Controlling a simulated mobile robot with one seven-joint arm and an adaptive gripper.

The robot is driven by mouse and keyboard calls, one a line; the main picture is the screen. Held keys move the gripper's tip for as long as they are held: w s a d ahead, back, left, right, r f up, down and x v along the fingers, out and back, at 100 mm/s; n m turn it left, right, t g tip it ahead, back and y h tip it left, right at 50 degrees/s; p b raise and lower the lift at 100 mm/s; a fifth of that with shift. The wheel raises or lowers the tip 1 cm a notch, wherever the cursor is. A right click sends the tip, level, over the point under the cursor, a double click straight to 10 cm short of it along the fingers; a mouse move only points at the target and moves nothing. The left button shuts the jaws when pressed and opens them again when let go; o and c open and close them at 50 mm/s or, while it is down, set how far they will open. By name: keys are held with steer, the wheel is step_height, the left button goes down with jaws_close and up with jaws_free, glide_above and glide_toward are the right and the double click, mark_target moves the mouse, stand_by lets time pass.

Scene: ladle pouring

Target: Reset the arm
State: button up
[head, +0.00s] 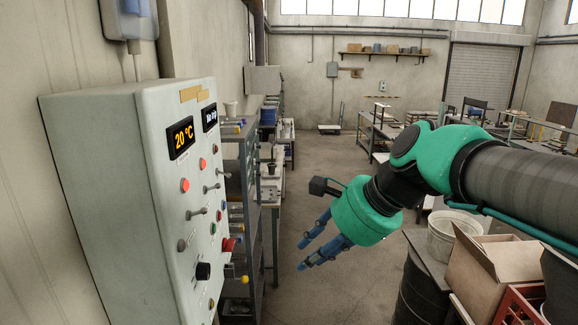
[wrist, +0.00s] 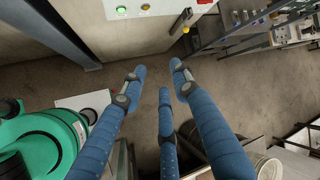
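My arm reaches in from the right in the head view, and my gripper (head: 312,256) hangs in the air right of the control panel, its blue fingers pointing down and left. In the wrist view my gripper (wrist: 160,85) has its three blue fingers spread apart, with nothing between them and only floor behind. It is open and empty. It touches nothing that I can see.
The control cabinet (head: 110,190) with lit displays, buttons and levers stands close on the left. Metal shelving (head: 250,180) is behind it. A bucket (head: 452,232), cardboard box (head: 492,265) and dark barrel (head: 420,292) stand at the lower right. The middle floor is clear.

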steer(key=s+d+f+n+h+b, duration=0.2)
steer(key=s+d+f+n+b, duration=0.1)
steer(key=f, duration=0.6)
steer(key=s+d+f+n+t+h+b, duration=0.1)
steer(key=s+d+f+n+h+b, duration=0.1)
steer(key=s+d+f+n+b, duration=0.2)
steer(key=s+d+f+n+h+b, duration=0.2)
steer(key=s+d+f+n+b, duration=0.2)
steer(key=s+d+f, duration=0.5)
step_height(320, 180, down, 5)
steer(key=shift+s+r+b, duration=0.2)
steer(key=shift+s+b, duration=0.05)
steer(key=shift+b, duration=0.85)
steer(key=shift+d, duration=0.1)
